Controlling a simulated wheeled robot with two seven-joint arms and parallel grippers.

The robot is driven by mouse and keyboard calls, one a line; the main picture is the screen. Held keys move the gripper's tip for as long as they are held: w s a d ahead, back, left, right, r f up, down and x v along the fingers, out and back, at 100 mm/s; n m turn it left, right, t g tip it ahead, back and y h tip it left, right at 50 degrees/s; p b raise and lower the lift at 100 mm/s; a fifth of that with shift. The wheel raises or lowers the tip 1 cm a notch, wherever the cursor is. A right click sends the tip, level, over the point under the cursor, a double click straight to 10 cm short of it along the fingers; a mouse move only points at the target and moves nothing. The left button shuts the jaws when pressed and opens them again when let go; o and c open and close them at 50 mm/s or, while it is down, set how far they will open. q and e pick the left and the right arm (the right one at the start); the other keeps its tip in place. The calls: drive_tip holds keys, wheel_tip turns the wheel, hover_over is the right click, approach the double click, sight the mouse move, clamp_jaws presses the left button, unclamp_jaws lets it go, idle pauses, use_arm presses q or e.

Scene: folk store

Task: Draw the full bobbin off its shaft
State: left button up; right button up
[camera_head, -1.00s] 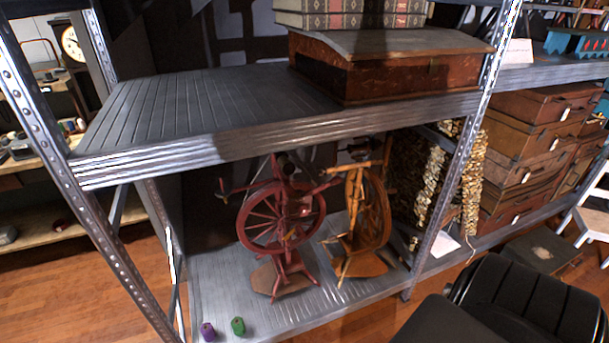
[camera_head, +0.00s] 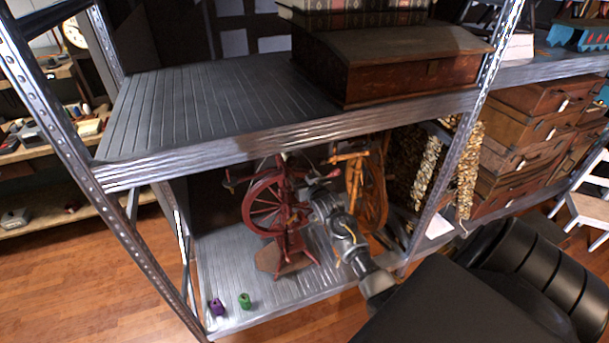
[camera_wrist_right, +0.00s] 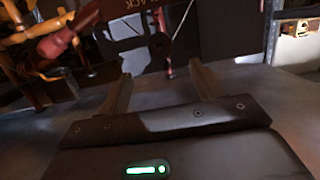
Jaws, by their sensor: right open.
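A red spinning wheel (camera_head: 250,206) stands on the lower metal shelf, its spoked wheel facing me. An orange spinning wheel (camera_head: 376,200) stands to its right, partly hidden by my right arm. My right gripper (camera_head: 312,200) is at the red wheel's right side, with the arm coming from the lower right. In the right wrist view, the gripper (camera_wrist_right: 161,86) is open and nothing shows between its fingers. A red wooden part (camera_wrist_right: 60,44) is just beyond them at upper left. I cannot make out the full bobbin or its shaft. My left gripper is out of view.
A purple spool (camera_head: 217,307) and a green spool (camera_head: 244,300) stand at the front left of the lower shelf (camera_head: 225,262). The upper shelf (camera_head: 215,145) hangs over the wheels. A metal upright (camera_head: 460,150) stands on the right.

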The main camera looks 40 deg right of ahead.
sight(292, 162)
drive_tip(key=b+x, duration=0.8)
drive_tip(key=x, duration=0.1)
drive_tip(key=shift+w+d+f+b, duration=0.1)
drive_tip(key=shift+w+f+b, duration=0.05)
drive_tip(key=shift+b, duration=0.2)
drive_tip(key=shift+b+x, duration=0.55)
drive_tip(key=shift+x, duration=0.2)
drive_tip(key=shift+c, duration=0.5)
drive_tip(key=c, duration=0.7)
